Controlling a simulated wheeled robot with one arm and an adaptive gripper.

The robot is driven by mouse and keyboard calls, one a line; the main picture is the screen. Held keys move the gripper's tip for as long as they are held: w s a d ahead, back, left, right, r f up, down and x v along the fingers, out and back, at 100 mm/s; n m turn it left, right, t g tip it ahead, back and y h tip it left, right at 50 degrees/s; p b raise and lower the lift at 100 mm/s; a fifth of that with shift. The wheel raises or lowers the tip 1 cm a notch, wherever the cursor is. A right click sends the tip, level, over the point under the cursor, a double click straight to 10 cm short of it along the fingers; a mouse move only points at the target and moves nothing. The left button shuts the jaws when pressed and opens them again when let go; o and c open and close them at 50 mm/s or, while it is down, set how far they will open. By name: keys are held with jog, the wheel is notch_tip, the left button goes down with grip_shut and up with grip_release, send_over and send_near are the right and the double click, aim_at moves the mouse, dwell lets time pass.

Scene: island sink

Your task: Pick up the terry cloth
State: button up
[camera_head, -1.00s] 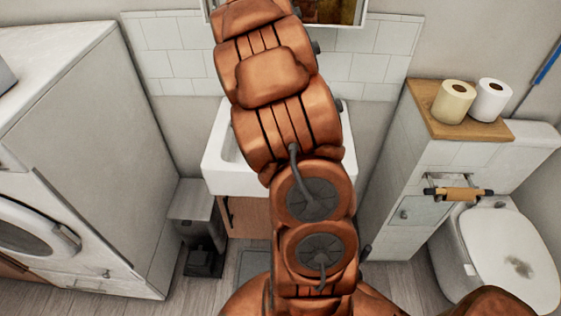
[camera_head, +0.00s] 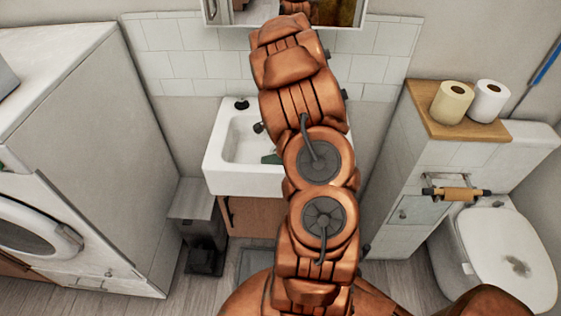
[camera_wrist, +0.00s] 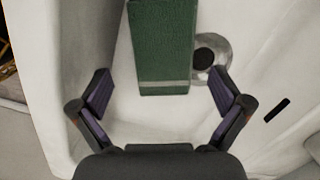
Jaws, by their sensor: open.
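The terry cloth (camera_wrist: 163,48) is dark green with a pale stripe near its lower end. In the wrist view it lies in the white sink basin (camera_wrist: 120,125), beside the round drain (camera_wrist: 210,55). Its upper end runs out of the wrist view. I cannot tell the height of the fingers above the cloth.
The sink's rim (camera_head: 245,184) and walls surround the cloth. A dark faucet (camera_head: 258,128) stands at the sink's back. A mirror cabinet (camera_head: 225,13) hangs above. A washing machine (camera_head: 110,120) is at left, a tiled ledge with two paper rolls (camera_head: 452,102) and a toilet (camera_head: 505,250) at right.

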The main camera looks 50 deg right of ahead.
jog(key=shift+w+f+p, duration=0.15)
jog(key=shift+f+p, duration=0.35)
jog(key=shift+f, duration=0.25)
jog(key=shift+w+f+p, duration=0.15)
jog(key=shift+f+p, duration=0.3)
jog(key=shift+f, duration=0.3)
jog(key=shift+w+a+f, duration=0.1)
jog(key=shift+a+f, duration=0.05)
jog(key=shift+f, duration=0.9)
jog(key=shift+c, duration=0.4)
jog(key=c, duration=1.1)
jog(key=shift+r+b, duration=1.35)
jog(key=shift+r, duration=3.7)
